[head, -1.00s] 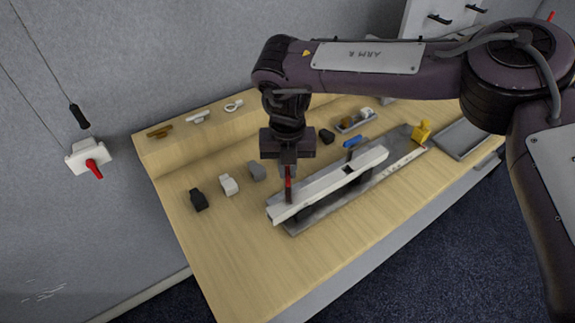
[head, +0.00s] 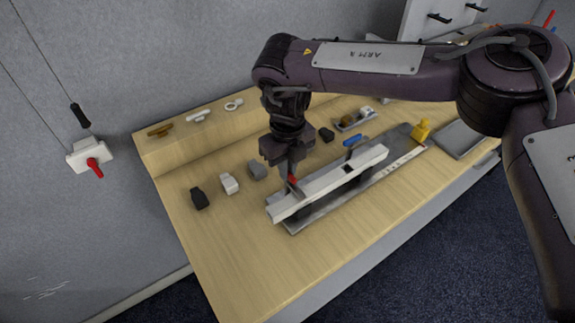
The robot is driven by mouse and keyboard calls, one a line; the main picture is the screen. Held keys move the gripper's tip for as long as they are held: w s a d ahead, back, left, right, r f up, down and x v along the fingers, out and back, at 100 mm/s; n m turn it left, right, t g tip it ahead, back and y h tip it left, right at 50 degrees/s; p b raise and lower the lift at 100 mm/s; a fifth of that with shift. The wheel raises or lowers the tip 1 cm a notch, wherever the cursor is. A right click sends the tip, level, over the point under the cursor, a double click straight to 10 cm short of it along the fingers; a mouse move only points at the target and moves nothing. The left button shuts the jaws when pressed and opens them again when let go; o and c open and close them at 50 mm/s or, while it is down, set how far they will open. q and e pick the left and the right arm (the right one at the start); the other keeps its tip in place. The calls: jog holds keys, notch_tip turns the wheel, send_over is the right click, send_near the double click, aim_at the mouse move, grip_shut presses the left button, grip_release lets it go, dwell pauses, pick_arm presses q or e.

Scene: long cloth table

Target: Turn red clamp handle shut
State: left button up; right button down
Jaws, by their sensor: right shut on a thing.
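The red clamp handle (head: 292,180) shows as a small red piece near the left end of a long white bar (head: 330,184). The bar sits on a grey base plate (head: 372,184) on the wooden table. My right gripper (head: 291,177) points down over that end and is shut on the red handle. The fingers hide part of the handle, so its exact angle is hard to tell. A blue handle (head: 356,141) stands farther along the bar. My left gripper is not in view.
Dark, white and grey blocks (head: 229,183) stand left of the bar. A yellow piece (head: 420,131) is at the plate's far end, by a grey tray (head: 459,138). A wall box with a red lever (head: 94,166) is at left. The table's front left (head: 235,265) is clear.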

jog(key=shift+r, duration=0.1)
jog(key=c, duration=1.5)
grip_release()
notch_tip(320, 180, up, 8)
jog(key=shift+f+b, duration=0.15)
jog(key=shift+b, duration=0.8)
